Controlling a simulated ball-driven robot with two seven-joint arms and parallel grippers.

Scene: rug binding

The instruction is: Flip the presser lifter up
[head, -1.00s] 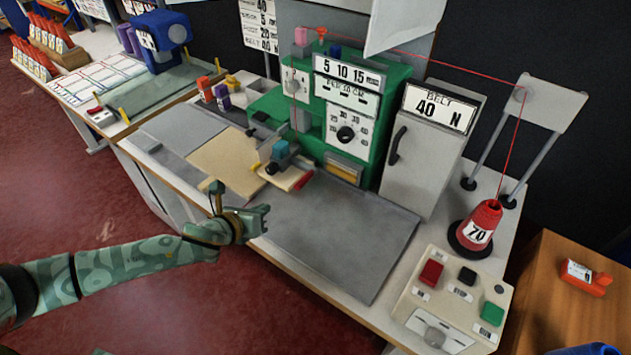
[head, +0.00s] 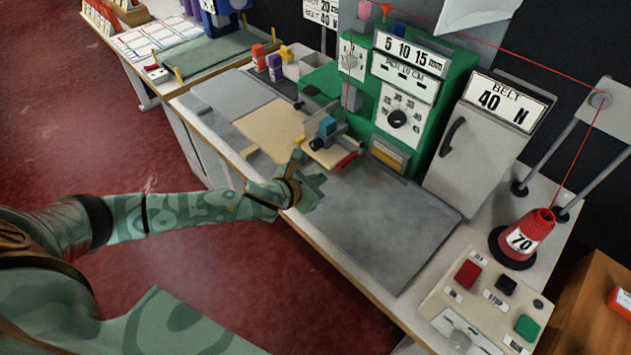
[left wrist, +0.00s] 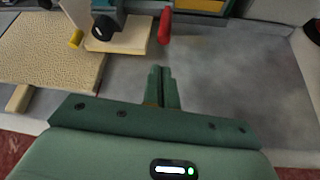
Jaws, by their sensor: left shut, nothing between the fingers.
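The green sewing machine (head: 392,135) stands on the table with a small presser assembly (head: 326,130) low at its front, above a cream plate (head: 325,155). A red lever (head: 346,160) sits at the plate's right side; it also shows in the left wrist view (left wrist: 165,25), pointing down. A yellow-tipped part (left wrist: 76,39) is at the plate's left. I cannot tell for certain which part is the lifter, but the red lever looks like one. My left gripper (head: 323,181) is shut and empty over the grey bed, in front of the red lever and apart from it. My right gripper is out of view.
The grey bed (head: 385,220) right of my gripper is clear. A tan textured rug piece (head: 275,130) lies to its left. A red thread cone (head: 525,240) and a button box (head: 485,300) stand at the right. A thin red thread runs overhead to the machine.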

